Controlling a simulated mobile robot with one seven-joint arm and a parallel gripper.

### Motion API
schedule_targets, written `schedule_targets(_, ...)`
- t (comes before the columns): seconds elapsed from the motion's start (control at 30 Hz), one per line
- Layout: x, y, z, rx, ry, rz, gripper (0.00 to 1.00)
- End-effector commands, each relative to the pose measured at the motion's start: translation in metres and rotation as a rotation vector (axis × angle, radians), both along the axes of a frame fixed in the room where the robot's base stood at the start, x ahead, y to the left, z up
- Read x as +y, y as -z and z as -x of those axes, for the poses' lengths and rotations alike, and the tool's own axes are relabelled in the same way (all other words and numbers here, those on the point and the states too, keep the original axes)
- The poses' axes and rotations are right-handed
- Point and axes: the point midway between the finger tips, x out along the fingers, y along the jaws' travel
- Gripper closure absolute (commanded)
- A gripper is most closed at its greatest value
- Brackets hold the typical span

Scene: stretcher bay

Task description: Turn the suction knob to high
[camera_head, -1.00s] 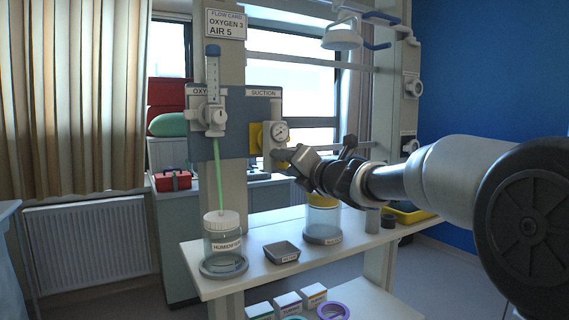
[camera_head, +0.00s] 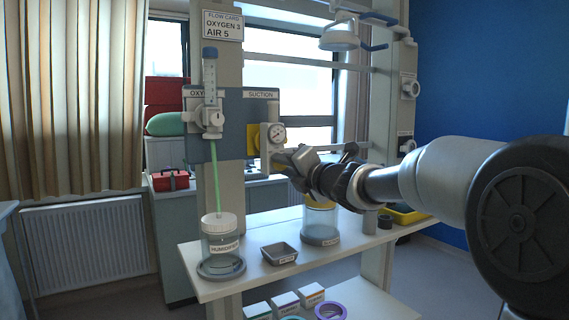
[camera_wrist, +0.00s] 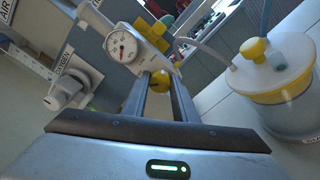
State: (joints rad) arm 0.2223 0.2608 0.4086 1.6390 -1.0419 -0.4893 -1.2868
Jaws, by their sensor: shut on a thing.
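The suction regulator (camera_head: 266,139) hangs on the blue wall panel under the SUCTION label, with a round white gauge (camera_head: 277,134) and a yellow block (camera_head: 252,140) beside it. The gauge also shows at upper left of centre in the wrist view (camera_wrist: 121,44). My gripper (camera_head: 283,163) reaches in from the right, just below the gauge. In the wrist view its two fingers (camera_wrist: 161,86) are shut on the round yellow suction knob (camera_wrist: 160,78). In the head view the knob is hidden by the gripper, and I cannot read its setting.
The oxygen flowmeter (camera_head: 211,90) with a green tube stands left of the regulator. On the shelf (camera_head: 205,280) below are a humidifier jar (camera_head: 222,250), a grey tray (camera_head: 280,253) and a yellow-lidded suction jar (camera_head: 321,225). The flow card (camera_head: 222,26) hangs above.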

Motion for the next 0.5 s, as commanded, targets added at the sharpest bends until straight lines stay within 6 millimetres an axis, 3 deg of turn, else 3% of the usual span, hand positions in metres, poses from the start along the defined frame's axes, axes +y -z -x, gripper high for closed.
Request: schedule_targets(0.5,0.0013,-0.0028,0.0003,0.272,-0.003,-0.401,0.97)
